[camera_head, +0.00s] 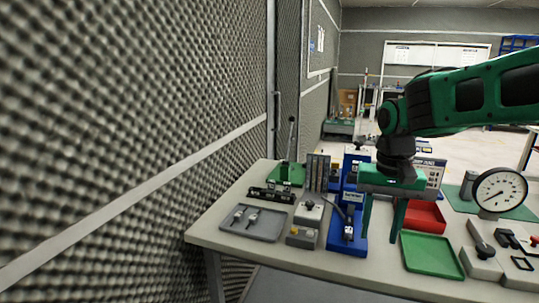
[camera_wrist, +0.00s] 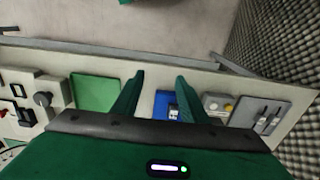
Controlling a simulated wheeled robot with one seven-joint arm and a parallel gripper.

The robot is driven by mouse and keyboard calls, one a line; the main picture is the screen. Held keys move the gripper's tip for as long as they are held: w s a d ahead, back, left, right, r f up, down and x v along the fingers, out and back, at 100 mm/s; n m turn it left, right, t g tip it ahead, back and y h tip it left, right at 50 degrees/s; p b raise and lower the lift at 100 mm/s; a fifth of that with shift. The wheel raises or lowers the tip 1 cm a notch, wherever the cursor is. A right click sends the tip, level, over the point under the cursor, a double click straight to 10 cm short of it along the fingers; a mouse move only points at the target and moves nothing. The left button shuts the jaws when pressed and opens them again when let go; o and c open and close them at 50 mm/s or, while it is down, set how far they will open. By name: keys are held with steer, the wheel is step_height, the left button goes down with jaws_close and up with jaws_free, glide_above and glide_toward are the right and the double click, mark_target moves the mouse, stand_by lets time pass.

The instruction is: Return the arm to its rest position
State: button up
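My gripper (camera_head: 382,232) hangs from the green arm at the right of the head view, fingers pointing down over the front part of the workbench (camera_head: 290,258). The two green fingers are apart with nothing between them. In the wrist view, my gripper (camera_wrist: 160,82) also shows open and empty, above the bench edge.
A grey tray (camera_head: 253,223) with small metal parts lies at the bench's left. A red bin (camera_head: 427,217) and a round dial gauge (camera_head: 499,190) stand to the right. A foam-covered wall (camera_head: 130,130) runs close along the left. Open floor shows behind the bench.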

steer(key=s+d+f+m, duration=0.1)
steer(key=s+d+f, duration=0.2)
steer(key=s+d, duration=0.5)
steer(key=s+d+f+m, duration=0.1)
steer(key=s+d+f, duration=0.2)
steer(key=s+d, duration=0.5)
steer(key=s, duration=0.6)
steer(key=shift+f+m, duration=0.3)
steer(key=shift+f, duration=0.05)
steer(key=shift+w+d+f, duration=0.1)
steer(key=shift+w+f, duration=0.15)
steer(key=shift+w, duration=0.3)
